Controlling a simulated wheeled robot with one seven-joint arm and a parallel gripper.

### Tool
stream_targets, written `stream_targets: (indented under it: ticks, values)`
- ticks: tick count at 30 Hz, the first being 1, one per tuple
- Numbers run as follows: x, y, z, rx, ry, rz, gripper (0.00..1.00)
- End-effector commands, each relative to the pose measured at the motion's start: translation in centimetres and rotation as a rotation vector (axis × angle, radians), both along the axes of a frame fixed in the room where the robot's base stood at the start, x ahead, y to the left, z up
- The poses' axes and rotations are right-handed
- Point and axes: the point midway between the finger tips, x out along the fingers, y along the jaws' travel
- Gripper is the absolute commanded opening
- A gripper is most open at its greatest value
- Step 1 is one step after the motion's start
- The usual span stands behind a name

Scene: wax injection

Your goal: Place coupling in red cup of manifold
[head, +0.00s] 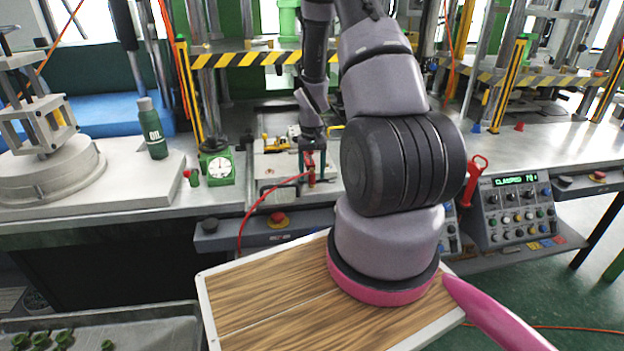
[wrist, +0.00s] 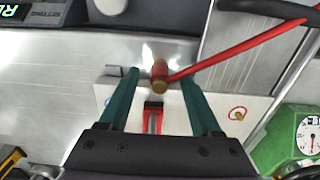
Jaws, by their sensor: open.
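A red coupling with brass-coloured ends (wrist: 159,76) sits on a red hose (wrist: 235,50) in the wrist view. In the head view the coupling (head: 311,172) stands over the bench fixture, its hose running down to the left. My gripper (wrist: 160,80) is open, with one teal finger on each side of the coupling. I cannot tell whether either finger touches it. My gripper (head: 311,165) points down in the head view. A pale plate (wrist: 178,118) lies below, with a red slotted part (wrist: 153,116) between my fingers and a small orange ring (wrist: 238,114) to the right. I cannot clearly make out the manifold's red cup.
A green gauge (head: 218,168) and a green oil bottle (head: 152,130) stand left of the fixture. A control box (head: 516,207) is at the right. A metal tray (head: 150,325) with several green fittings is at the lower left. Striped guard bars (head: 250,58) cross behind.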

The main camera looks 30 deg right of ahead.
Motion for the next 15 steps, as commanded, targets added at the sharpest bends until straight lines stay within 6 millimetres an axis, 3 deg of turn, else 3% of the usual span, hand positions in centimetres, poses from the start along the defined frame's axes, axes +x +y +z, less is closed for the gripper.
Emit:
stream_targets:
  ticks: [6, 7, 9, 12, 15]
  values:
    - [0.04, -0.01, -0.12, 0.000, -0.001, 0.000, 0.65]
    - [0.04, -0.01, -0.11, 0.000, -0.001, 0.000, 0.57]
    - [0.04, -0.01, -0.11, 0.000, -0.001, 0.000, 0.31]
    - [0.04, -0.01, -0.10, 0.000, -0.001, 0.000, 0.00]
    - [0.04, -0.01, -0.09, 0.000, -0.001, 0.000, 0.00]
